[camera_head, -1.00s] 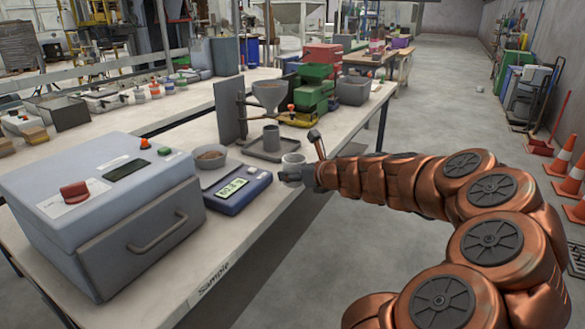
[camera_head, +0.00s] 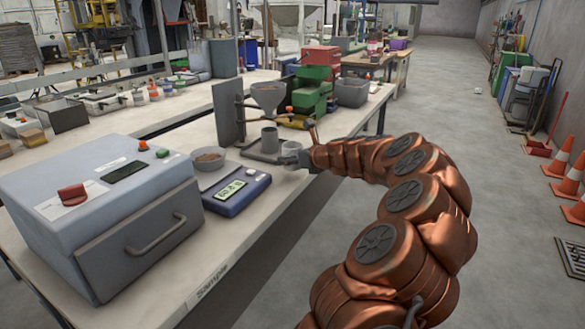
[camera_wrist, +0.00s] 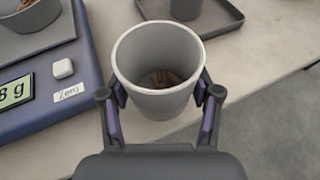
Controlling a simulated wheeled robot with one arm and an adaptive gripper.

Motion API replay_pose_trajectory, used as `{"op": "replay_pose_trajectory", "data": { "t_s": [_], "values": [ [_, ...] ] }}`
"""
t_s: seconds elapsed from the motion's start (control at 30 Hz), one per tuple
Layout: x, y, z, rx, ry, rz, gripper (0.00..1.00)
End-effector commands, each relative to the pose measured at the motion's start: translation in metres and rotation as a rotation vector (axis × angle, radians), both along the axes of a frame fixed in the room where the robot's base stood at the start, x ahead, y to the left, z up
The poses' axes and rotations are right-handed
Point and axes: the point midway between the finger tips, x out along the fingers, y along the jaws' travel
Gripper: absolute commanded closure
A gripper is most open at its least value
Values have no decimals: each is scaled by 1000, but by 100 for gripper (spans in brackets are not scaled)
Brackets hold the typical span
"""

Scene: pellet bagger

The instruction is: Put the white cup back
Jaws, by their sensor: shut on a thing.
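The white cup (camera_wrist: 157,99) is between the two fingers of my gripper (camera_wrist: 160,102) in the wrist view. My gripper is shut on its sides. The cup is upright, with a little brown material at its bottom. In the head view the cup (camera_head: 291,148) shows small at the end of my arm, above the bench beside the blue scale (camera_head: 236,190). Whether its base touches the bench is hard to tell. The scale also shows at the left of the wrist view (camera_wrist: 85,75). A grey bowl of pellets (camera_head: 209,163) is on the scale.
A grey tray (camera_wrist: 222,14) with a grey cylinder (camera_head: 270,138) stands just behind the cup, under a funnel (camera_head: 268,97). A large grey box with a drawer (camera_head: 120,215) fills the bench's left. The bench edge is close on the right. Orange cones (camera_head: 556,165) stand on the floor.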

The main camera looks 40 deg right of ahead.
Motion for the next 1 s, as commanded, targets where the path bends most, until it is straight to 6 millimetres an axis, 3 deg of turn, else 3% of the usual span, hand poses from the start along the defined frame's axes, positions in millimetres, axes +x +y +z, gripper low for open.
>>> {"op": "replay_pose_trajectory", "data": {
  "t_s": [0.1, 0.37, 0.77, 0.8, 1.0],
  "values": [
    [4, -3, 0, -1, 0, 1, 75],
    [4, -2, -34, 1, -1, 2, 75],
    [3, -2, -38, 1, 0, 2, 75],
    [3, -2, -38, 0, 0, 2, 34],
    [3, -2, -38, 0, 0, 2, 13]
  ]
}}
